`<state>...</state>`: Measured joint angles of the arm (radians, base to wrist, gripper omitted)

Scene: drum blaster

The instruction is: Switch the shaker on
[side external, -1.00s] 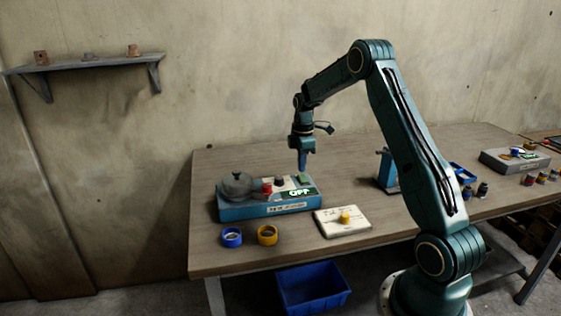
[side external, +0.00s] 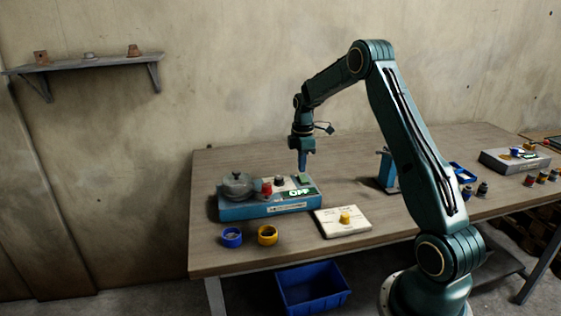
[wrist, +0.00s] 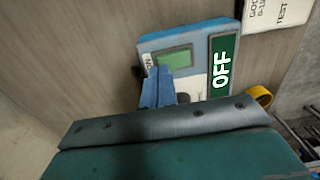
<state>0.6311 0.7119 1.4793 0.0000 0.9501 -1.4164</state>
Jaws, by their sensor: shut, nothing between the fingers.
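The shaker (side external: 268,203) is a blue box with a grey top on the left part of the table. It carries a dark round pot (side external: 238,186), a red knob (side external: 266,189), a dark knob (side external: 279,180) and a green screen. A green sign (side external: 300,194) on it reads OFF; it also shows in the wrist view (wrist: 223,62). The green screen (wrist: 174,61) shows in the wrist view. My gripper (side external: 303,166) is shut and empty, pointing down at the right end of the shaker. In the wrist view its blue fingers (wrist: 158,85) cover part of the panel. I cannot tell whether they touch it.
A blue ring (side external: 232,237) and a yellow ring (side external: 267,235) lie in front. A blue stand (side external: 388,168) is further right. The table behind the shaker is clear.

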